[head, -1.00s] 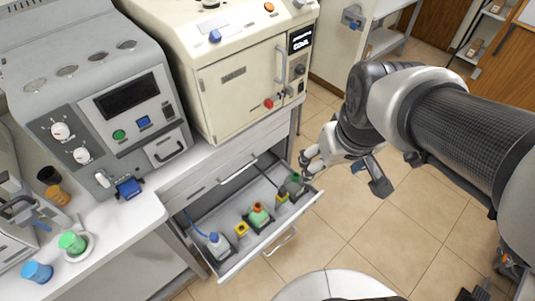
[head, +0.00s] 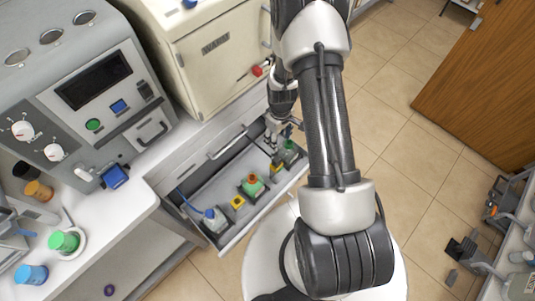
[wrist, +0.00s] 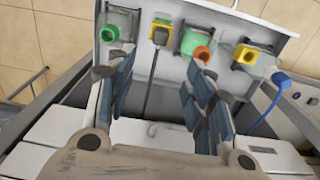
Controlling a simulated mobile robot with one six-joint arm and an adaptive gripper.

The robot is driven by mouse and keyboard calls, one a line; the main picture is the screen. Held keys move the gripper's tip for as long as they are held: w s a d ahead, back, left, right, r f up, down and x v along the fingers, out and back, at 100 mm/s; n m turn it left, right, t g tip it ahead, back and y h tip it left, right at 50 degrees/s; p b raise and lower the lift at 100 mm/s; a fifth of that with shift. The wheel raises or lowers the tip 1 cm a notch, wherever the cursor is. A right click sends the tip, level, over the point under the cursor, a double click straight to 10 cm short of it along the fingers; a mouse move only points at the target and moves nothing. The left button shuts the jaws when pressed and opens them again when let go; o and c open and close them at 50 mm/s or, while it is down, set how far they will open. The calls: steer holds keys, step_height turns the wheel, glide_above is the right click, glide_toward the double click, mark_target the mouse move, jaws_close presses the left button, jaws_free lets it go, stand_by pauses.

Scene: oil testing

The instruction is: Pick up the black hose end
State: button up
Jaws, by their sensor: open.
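A thin black hose (wrist: 151,84) shows in the wrist view. It runs along the open drawer up to a yellow block (wrist: 161,27), where a dark piece sits at its upper end. My gripper (wrist: 158,78) is open, with one finger on each side of the hose and nothing gripped. In the head view my gripper (head: 278,130) hangs over the right part of the drawer (head: 230,235), close to the green-capped bottle (head: 288,150). There my arm and gripper hide most of the black hose.
The cream machine (head: 220,50) stands behind the drawer. Open floor (head: 390,130) lies to the right.

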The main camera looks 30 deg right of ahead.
steer(key=b, duration=0.3)
glide_above(276, 159)
steer(key=f, duration=1.2)
steer(key=shift+s+d+f, duration=0.1)
steer(key=shift+s, duration=0.15)
steer(key=shift+w+f+b, duration=0.2)
steer(key=shift+f+b, duration=1.1)
steer(key=shift+f, duration=1.65)
steer(key=shift+c, duration=0.2)
steer(key=c, duration=1.1)
